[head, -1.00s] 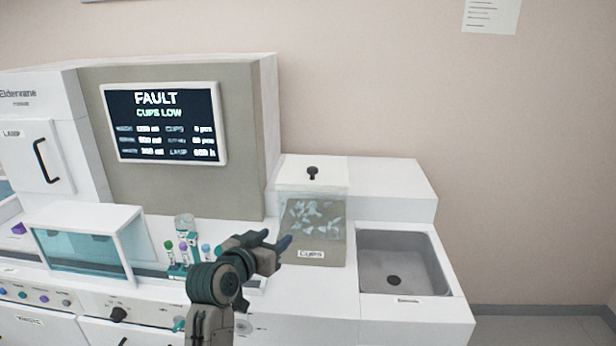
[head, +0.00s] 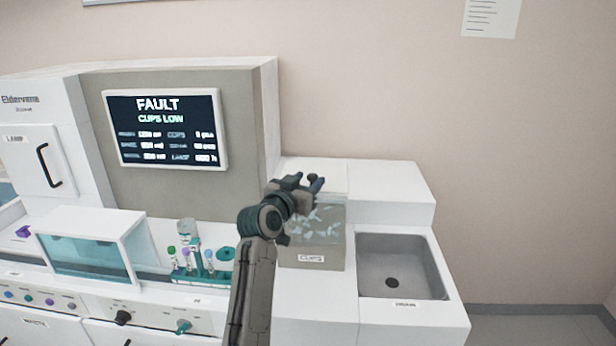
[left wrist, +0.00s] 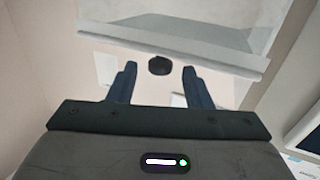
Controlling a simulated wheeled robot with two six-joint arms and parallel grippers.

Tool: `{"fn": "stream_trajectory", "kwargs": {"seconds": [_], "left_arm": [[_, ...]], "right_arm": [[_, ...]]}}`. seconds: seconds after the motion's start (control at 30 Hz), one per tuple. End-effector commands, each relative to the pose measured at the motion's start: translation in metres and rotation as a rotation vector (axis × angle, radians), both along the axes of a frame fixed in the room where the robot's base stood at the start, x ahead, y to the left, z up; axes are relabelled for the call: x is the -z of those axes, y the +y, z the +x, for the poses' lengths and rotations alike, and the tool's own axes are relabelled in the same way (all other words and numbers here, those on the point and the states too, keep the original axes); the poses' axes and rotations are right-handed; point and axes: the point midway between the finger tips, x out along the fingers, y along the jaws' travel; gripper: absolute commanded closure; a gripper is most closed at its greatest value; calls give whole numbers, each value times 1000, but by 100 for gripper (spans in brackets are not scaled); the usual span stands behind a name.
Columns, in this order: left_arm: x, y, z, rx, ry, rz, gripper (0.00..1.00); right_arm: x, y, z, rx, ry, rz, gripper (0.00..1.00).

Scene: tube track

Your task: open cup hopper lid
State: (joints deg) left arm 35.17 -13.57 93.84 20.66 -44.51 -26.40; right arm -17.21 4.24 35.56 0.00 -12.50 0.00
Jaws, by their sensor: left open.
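The cup hopper (head: 335,243) is a box labelled CUPS with a clear front and pale cups inside. Its white lid (head: 333,174) lies shut on top. A small dark knob (head: 312,177) stands on the lid; in the left wrist view the knob (left wrist: 160,65) sits between and slightly beyond the fingertips. My left gripper (head: 309,184) is open at the knob, one finger to each side, and I cannot tell whether they touch it. The gripper hides part of the lid's front edge. My right gripper is in neither view.
A sink (head: 400,265) is to the right of the hopper. A rack of capped tubes (head: 203,270) stands to the left, near a clear-fronted cover (head: 90,255). A screen (head: 165,130) reads FAULT, CUPS LOW. The counter right of the lid is clear.

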Motion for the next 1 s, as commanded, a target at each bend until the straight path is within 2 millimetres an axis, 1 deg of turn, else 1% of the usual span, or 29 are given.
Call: {"fn": "stream_trajectory", "kwargs": {"seconds": [0.13,0.4,0.47,0.5,0.63,0.83,1.0], "left_arm": [[0,-3,7,0,1,0,55],[1,-3,7,0,1,0,55],[1,-3,7,0,1,0,67],[1,-3,7,0,1,1,74],[1,-3,7,0,1,0,100],[0,-2,8,-1,3,1,100],[-9,5,13,-2,31,3,100]], "right_arm": [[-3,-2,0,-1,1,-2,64],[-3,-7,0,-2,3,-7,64],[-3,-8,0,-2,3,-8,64],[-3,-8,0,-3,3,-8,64],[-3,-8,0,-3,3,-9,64],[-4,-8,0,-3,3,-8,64],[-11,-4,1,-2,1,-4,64]]}}
